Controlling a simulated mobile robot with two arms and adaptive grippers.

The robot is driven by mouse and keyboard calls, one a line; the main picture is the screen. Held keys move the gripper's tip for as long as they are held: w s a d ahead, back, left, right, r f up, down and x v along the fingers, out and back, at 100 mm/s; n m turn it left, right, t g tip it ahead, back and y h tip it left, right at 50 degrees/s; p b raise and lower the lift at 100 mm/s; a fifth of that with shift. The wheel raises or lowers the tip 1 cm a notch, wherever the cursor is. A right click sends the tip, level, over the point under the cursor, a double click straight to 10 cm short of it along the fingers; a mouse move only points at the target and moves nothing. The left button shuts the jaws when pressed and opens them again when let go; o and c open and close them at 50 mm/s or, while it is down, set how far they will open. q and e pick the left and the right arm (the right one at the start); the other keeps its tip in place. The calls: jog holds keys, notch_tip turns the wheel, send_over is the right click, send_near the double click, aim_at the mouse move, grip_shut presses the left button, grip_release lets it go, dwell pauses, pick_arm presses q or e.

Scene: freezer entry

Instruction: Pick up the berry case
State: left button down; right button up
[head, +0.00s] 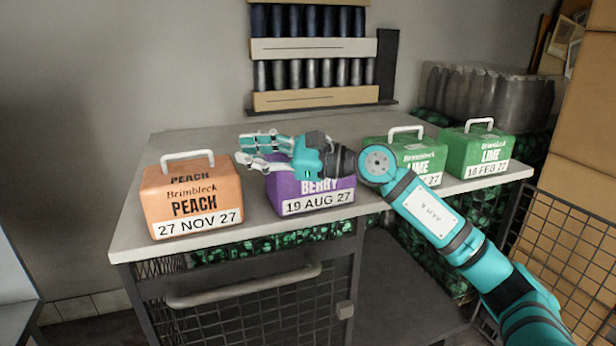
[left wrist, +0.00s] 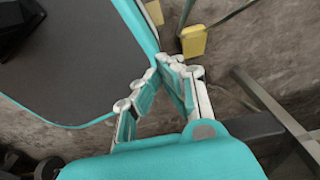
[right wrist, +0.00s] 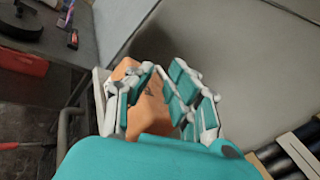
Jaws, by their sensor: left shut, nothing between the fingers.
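The purple berry case (head: 310,198), labelled 19 AUG 27, stands on the grey worktop (head: 222,232) in the middle of the head view. My right gripper (head: 250,150) reaches across above it, with fingers pointing left. The gripper hides the case's top; I cannot make out its handle. The right wrist view shows the right fingers (right wrist: 160,80) apart with nothing held; the berry case does not show there. My left gripper (left wrist: 165,75) is shut and empty in the left wrist view, away from the cases, and is not in the head view.
An orange peach case (head: 192,198) stands left of the berry case. Two green lime cases stand right, one nearer (head: 415,155) and one farther (head: 485,148). A rack (head: 315,50) is on the wall behind. A wire mesh panel (head: 570,240) and cardboard boxes (head: 590,130) are at right.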

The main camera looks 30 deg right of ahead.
jog(key=s+d+r+n+g+h, duration=0.15)
jog(key=d+h, duration=0.35)
jog(key=d, duration=0.6)
jog(key=s+d+r+n+h, duration=0.25)
jog(key=d+h, duration=0.35)
jog(key=d, duration=0.6)
jog(key=shift+m, duration=0.4)
jog(key=p+x, duration=0.1)
jog(key=x, duration=0.3)
jog(key=p+x, duration=0.1)
jog(key=x, duration=0.3)
jog(key=r+p+x, duration=0.1)
jog(key=x, duration=0.3)
jog(key=shift+w+a+f+p, duration=0.1)
jog(key=shift+w+a+p, duration=0.2)
jog(key=p+x, duration=0.2)
jog(key=x, duration=0.3)
jog(key=shift+a+p, duration=0.1)
jog(key=shift+p, duration=0.3)
jog(key=shift+w+f, duration=0.1)
jog(key=shift+w, duration=0.05)
grip_shut()
jog(key=shift+r+t, duration=0.25)
jog(key=shift+r, duration=0.35)
jog(key=shift+f, duration=0.15)
